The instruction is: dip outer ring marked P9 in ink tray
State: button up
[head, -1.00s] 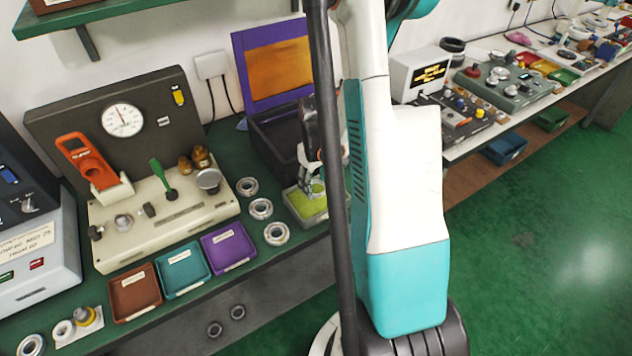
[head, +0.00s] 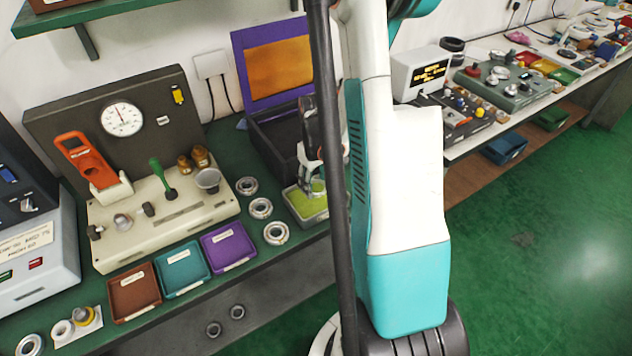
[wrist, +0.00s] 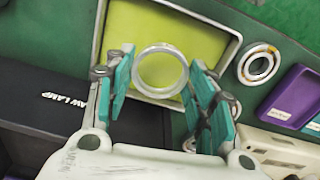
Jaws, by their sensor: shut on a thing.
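My gripper (wrist: 162,88) is shut on a pale metal outer ring (wrist: 138,72), held between its teal fingers in the wrist view. The P9 mark cannot be read. The ring lies across the yellow-green ink of the ink tray (wrist: 199,16). I cannot tell whether it touches the ink or hangs just above. In the head view my gripper (head: 312,188) points down into the ink tray (head: 311,219), and my own arm and a dark post hide part of this area.
Several bearing rings (head: 261,208) stand in a row left of the tray. Purple (head: 229,262), teal and brown bins lie along the bench front. A black open box (head: 268,140) with a purple lid is behind the tray. A cream fixture (head: 110,255) stands further left.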

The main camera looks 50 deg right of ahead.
aim_at(316, 203)
jog(key=shift+f+b, duration=2.95)
jog(key=shift+f, duration=0.05)
jog(key=shift+r, duration=0.2)
dwell(1.8)
jog(key=shift+r+p, duration=2.9)
jog(key=shift+r, duration=1.25)
